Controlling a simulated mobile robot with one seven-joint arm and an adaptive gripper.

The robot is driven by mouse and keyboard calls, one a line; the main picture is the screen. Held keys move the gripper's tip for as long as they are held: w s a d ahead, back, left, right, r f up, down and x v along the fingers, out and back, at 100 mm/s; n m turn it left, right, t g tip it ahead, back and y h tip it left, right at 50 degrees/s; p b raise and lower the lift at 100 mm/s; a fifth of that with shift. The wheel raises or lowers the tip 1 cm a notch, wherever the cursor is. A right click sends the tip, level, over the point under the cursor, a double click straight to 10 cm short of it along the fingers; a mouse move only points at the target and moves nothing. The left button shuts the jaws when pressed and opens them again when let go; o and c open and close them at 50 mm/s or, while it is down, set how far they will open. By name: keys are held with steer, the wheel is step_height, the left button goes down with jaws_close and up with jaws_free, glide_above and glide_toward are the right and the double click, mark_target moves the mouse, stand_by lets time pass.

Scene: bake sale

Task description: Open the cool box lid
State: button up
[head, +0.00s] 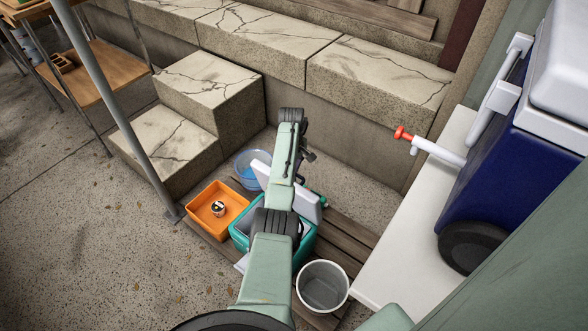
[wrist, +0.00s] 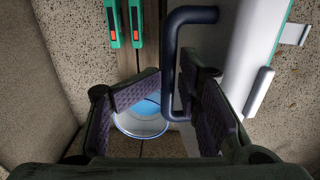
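The teal cool box (head: 240,232) stands on wooden slats in the head view, partly covered by my arm. Its white lid (head: 309,206) is tilted up, with white showing on both sides of my arm. In the wrist view a pale panel, apparently the lid (wrist: 243,60), stands at the right with a dark bar handle (wrist: 170,65). My gripper (head: 306,153) is beyond the box; in the wrist view its fingers (wrist: 168,82) are apart, with the handle between them. I cannot tell whether a finger touches it. The lid's hinge edge is hidden.
An orange tray (head: 202,222) holding a small round item and a blue bowl (head: 243,171) are left of the box. A white bucket (head: 341,274) stands in front. Two green tools (wrist: 112,25) lie on slats. Stone steps (head: 215,75) rise behind; a blue-and-white cooler (head: 500,170) is right.

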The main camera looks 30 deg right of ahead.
steer(key=shift+d, duration=0.1)
step_height(320, 180, up, 12)
steer(key=shift+s+a, duration=0.15)
steer(key=shift+a, duration=0.25)
steer(key=shift+c, duration=0.5)
